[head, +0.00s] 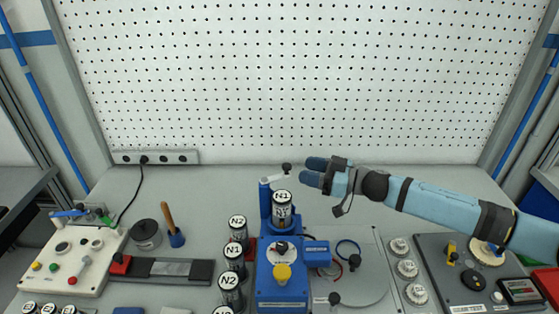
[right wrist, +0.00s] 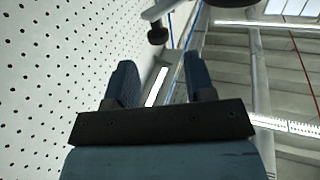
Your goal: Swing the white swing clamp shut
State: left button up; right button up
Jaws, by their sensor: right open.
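The white swing clamp (head: 273,179) is a short white arm on top of a blue post, with a black knob (head: 287,167) at its right end. It lies just behind and above a canister labelled N1 (head: 282,211) that stands in the blue fixture (head: 282,294). My right gripper (head: 309,171) comes in from the right, open and empty, with its fingertips just right of the knob and apparently apart from it. In the right wrist view the clamp arm (right wrist: 163,9) and knob (right wrist: 157,34) show beyond the two spread fingers (right wrist: 160,85). My left gripper is out of view.
A pegboard wall (head: 300,80) rises behind the bench. Several N1 and N2 canisters (head: 237,226) stand in a row left of the fixture. A grey plate (head: 365,250) with cable loops lies to its right. The bench behind the clamp is clear.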

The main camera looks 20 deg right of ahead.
jog(key=p+x, duration=0.1)
jog(key=x, duration=0.7)
jog(key=shift+w, duration=0.1)
jog(key=shift+c, duration=0.2)
grip_shut()
